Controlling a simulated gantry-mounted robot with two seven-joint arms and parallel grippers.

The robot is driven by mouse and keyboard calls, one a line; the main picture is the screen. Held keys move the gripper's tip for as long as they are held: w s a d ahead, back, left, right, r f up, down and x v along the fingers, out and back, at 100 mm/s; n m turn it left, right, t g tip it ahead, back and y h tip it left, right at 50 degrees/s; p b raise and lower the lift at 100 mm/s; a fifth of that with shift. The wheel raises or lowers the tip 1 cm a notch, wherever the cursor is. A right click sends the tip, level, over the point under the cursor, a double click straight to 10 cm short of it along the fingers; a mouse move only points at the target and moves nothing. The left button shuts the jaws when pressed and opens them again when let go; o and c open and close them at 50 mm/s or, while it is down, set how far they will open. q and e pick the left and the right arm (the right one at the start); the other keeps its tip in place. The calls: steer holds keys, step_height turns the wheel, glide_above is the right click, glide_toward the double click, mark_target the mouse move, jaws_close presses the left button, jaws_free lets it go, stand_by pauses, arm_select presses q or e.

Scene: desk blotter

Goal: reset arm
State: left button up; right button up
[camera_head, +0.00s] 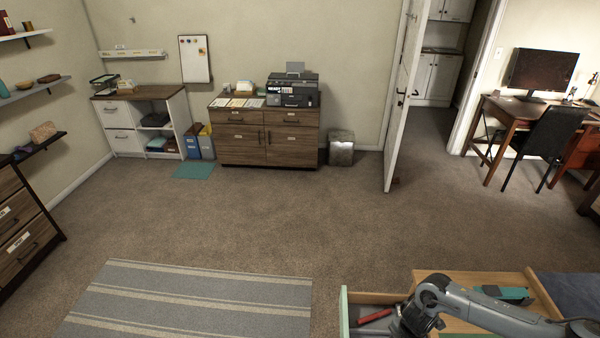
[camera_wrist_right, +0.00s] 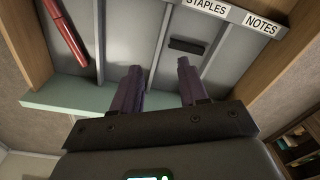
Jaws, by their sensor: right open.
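My right arm comes in from the right in the head view and reaches over an open drawer (camera_head: 372,298). My right gripper (camera_wrist_right: 159,70) is open, with its two dark purple fingers apart and nothing between them. In the wrist view its fingers point into the drawer, crossing the pale green front edge (camera_wrist_right: 45,97). In the head view the arm's end hides part of the drawer. My left gripper is in neither view.
The drawer holds a red stick-like object (camera_wrist_right: 65,33) and a small dark block (camera_wrist_right: 187,46) among dividers labelled STAPLES and NOTES. A teal object (camera_head: 506,293) sits on the wooden desk (camera_head: 455,277) beside the arm.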

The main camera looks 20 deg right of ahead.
steer(key=w+a+t, duration=0.3)
steer(key=a+t, duration=0.2)
steer(key=a, duration=0.8)
steer(key=s+d+r+m+h, duration=0.35)
steer(key=s+r+m, duration=0.2)
steer(key=r, duration=0.25)
steer(key=s+d+r+m+h, duration=0.3)
steer(key=s+d+r+m, duration=0.15)
steer(key=s+r, duration=0.3)
steer(key=a+f+m+g+y, duration=0.15)
steer(key=a+m+y, duration=0.45)
steer(key=a, duration=1)
arm_select(q)
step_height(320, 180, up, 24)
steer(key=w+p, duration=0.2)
steer(key=p, duration=2.1)
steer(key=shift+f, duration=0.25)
arm_select(e)
step_height(320, 180, up, 22)
steer(key=shift+s+d+f+n, duration=0.25)
steer(key=shift+s+d+n, duration=0.05)
steer(key=shift+s+d, duration=0.1)
